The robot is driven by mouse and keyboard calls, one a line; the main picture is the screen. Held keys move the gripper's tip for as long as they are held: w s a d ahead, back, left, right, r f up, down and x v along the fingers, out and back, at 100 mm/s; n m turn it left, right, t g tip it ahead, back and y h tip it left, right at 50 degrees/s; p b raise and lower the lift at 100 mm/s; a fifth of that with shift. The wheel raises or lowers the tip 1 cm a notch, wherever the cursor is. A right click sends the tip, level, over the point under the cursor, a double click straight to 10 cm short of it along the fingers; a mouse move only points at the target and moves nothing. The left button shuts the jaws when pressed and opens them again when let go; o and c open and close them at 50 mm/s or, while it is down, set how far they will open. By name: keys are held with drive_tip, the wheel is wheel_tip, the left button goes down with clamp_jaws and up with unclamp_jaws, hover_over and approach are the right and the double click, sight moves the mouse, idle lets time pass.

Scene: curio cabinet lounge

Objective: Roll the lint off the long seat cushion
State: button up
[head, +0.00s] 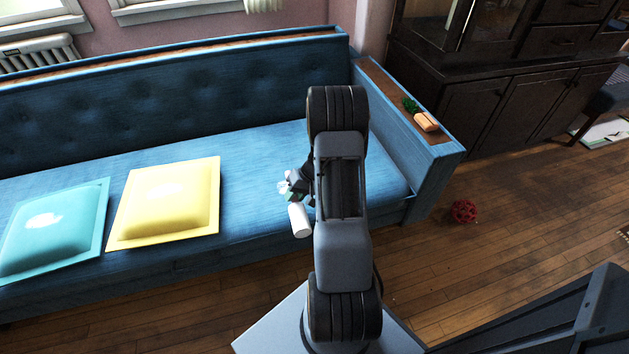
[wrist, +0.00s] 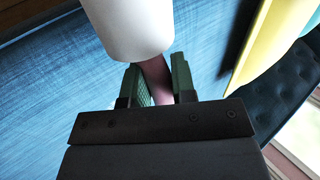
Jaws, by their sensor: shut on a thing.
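The long seat cushion (head: 257,155) is blue and runs along the sofa. It fills much of the wrist view (wrist: 50,90). My gripper (head: 297,190) is over the front part of the cushion, right of the yellow pillow, partly hidden by my arm. In the wrist view my gripper (wrist: 158,85) is shut on the dark reddish handle (wrist: 155,75) of the lint roller. The roller's white cylinder (wrist: 128,25) extends beyond the fingers and also shows in the head view (head: 300,221) near the cushion's front edge. I cannot tell whether the roller touches the cushion. No lint is clearly visible.
A yellow pillow (head: 168,200) and a teal pillow (head: 54,230) lie on the sofa to the left. The right armrest (head: 395,92) carries a small green and orange item (head: 425,121). A red ball (head: 464,211) lies on the wooden floor. A dark cabinet (head: 490,115) stands behind.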

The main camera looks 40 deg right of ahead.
drive_tip(key=shift+r+p, duration=1.05)
drive_tip(key=shift+r, duration=1.05)
drive_tip(key=shift+a, duration=0.1)
